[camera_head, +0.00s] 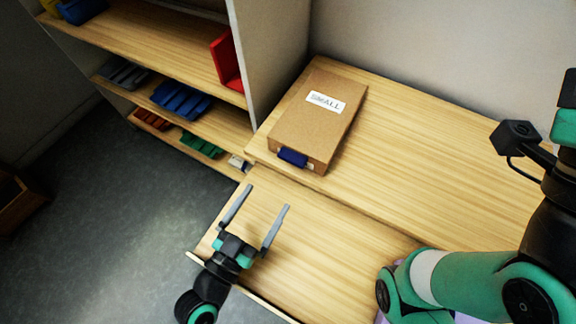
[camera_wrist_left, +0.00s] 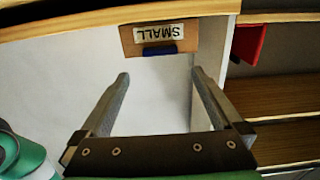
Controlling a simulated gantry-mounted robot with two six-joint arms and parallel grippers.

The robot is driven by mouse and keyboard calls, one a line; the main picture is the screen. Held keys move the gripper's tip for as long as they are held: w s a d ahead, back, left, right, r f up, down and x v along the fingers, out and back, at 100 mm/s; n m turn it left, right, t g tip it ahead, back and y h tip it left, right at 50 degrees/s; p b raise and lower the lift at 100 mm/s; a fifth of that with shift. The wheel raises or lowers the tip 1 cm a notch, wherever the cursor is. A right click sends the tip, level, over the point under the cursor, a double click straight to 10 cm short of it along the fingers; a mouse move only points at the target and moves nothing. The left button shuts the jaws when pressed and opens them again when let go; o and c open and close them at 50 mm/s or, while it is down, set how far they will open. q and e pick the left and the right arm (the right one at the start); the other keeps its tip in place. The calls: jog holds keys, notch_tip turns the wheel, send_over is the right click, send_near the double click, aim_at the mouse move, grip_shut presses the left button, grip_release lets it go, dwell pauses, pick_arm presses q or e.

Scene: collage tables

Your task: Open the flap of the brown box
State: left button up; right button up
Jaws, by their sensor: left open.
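The brown box (camera_head: 297,121) lies on the wooden table against the back wall, with a white label reading SMALL on its top. A dark blue tab (camera_head: 292,157) sits at its front edge, and the flap looks shut. My left gripper (camera_head: 267,197) is open and empty, in front of the box and apart from it, fingers pointing toward it. In the left wrist view, the box (camera_wrist_left: 130,45) appears upside down beyond the open fingertips, with the blue tab (camera_wrist_left: 160,49) between them. My right arm shows at the right of the head view, but its gripper is out of view.
A wooden shelf unit (camera_head: 165,42) stands left of the box, holding blue trays (camera_head: 182,101), green trays (camera_head: 201,145) and a red bin (camera_head: 226,62). A lower wooden surface (camera_head: 330,232) lies before the table (camera_head: 420,150). The table right of the box is clear.

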aim_at(290, 162)
pick_arm(q)
jog(key=b+x, duration=0.1)
jog(key=x, duration=1)
jog(key=shift+w+d+r, duration=0.1)
jog(key=shift+w, duration=0.15)
grip_shut()
